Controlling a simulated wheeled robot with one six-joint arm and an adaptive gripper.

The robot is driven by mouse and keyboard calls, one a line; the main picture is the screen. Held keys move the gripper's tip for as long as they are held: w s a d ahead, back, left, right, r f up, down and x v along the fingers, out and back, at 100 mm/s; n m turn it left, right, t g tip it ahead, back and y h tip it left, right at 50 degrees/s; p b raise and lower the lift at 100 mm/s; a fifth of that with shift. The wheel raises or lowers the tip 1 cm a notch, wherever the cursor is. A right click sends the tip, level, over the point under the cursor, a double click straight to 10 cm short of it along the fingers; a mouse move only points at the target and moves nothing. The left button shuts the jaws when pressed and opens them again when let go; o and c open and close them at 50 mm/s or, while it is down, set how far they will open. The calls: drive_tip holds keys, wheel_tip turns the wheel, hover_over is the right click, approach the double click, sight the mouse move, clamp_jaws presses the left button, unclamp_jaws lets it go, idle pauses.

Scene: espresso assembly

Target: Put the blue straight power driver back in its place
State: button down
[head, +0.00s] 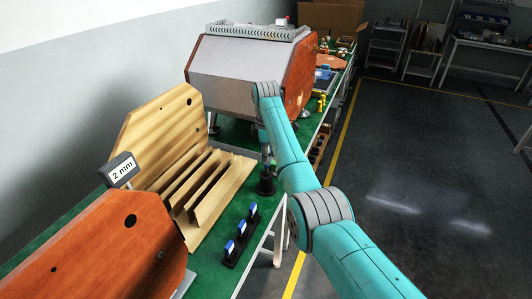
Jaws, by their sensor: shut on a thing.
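My gripper (267,152) is small in the head view, at the end of my teal arm, pointing down over the green bench near its front edge. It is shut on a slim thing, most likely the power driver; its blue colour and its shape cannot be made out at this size. A dark round base or holder (266,187) stands on the bench directly below. I cannot tell whether the held thing touches it or sits in it.
A black rack (231,262) with several blue-topped items stands nearer on the green bench (212,277). Wooden slotted panels (205,185) and an orange-brown panel (110,250) are left. A large grey machine housing (235,65) stands behind. The floor at right is clear.

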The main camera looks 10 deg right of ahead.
drive_tip(key=shift+f, duration=2.25)
drive_tip(key=c, duration=0.8)
unclamp_jaws()
drive_tip(key=shift+o, duration=0.2)
